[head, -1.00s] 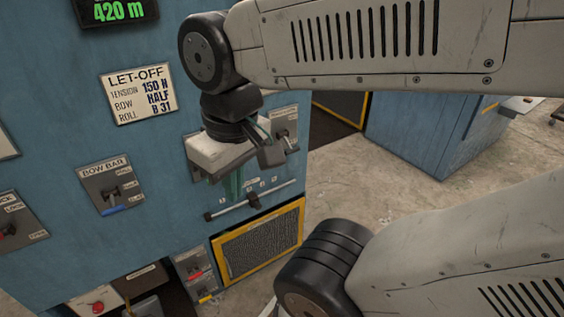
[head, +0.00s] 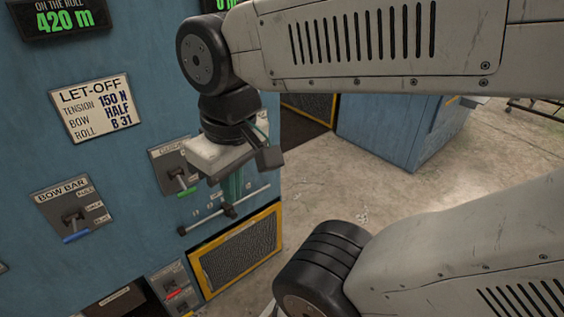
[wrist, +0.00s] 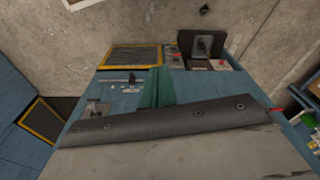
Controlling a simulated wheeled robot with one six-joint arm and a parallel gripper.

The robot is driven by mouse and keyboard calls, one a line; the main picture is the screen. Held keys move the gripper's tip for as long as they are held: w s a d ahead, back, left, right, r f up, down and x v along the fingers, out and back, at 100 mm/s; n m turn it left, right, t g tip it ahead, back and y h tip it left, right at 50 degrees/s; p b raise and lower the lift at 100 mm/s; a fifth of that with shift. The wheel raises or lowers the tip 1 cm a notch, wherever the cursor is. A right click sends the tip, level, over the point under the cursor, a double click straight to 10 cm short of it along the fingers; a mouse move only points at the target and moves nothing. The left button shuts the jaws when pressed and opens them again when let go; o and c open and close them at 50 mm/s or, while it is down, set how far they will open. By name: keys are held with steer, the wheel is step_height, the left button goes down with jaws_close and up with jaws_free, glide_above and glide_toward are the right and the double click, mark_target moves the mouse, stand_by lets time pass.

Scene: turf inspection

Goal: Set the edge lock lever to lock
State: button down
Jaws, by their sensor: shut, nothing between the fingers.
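The edge lock plate is not readable in the head view; only a sliver of a plate shows at the left edge. In the wrist view a small red lever tip (wrist: 276,110) sticks out beyond my gripper's body at the right; I cannot tell for sure that it is the edge lock lever. My gripper (head: 234,190) has green fingers pointing down, shut and empty, in front of the blue machine panel (head: 120,190). The fingers also show in the wrist view (wrist: 157,86), where the gripper's body hides much of the panel.
The bow bar lever (head: 74,218) has a blue handle. A green-handled lever (head: 182,180) and a slider bar (head: 228,209) are close to my gripper. A yellow-framed mesh (head: 240,250) sits below. Another blue cabinet (head: 385,130) stands behind; concrete floor lies open at right.

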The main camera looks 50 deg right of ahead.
steer(key=w+d+f+m+t+y, duration=0.2)
steer(key=w+d+f+m+y, duration=0.5)
steer(key=f+m, duration=0.3)
steer(key=w+d+f+m+t+y, duration=0.3)
steer(key=w+d+f+m+y, duration=0.1)
steer(key=w+f+m+y, duration=0.5)
steer(key=d+f+m+t+h, duration=0.6)
steer(key=d+f+m+h, duration=0.2)
steer(key=d, duration=0.5)
steer(key=w+d+f+m+t+h, duration=0.1)
steer(key=d+f+m+t+h, duration=0.5)
steer(key=d+m+h, duration=0.5)
step_height(320, 180, down, 2)
steer(key=shift+d+m+h, duration=0.4)
steer(key=shift+d+h, duration=0.4)
steer(key=shift+d, duration=0.15)
steer(key=shift+w, duration=0.15)
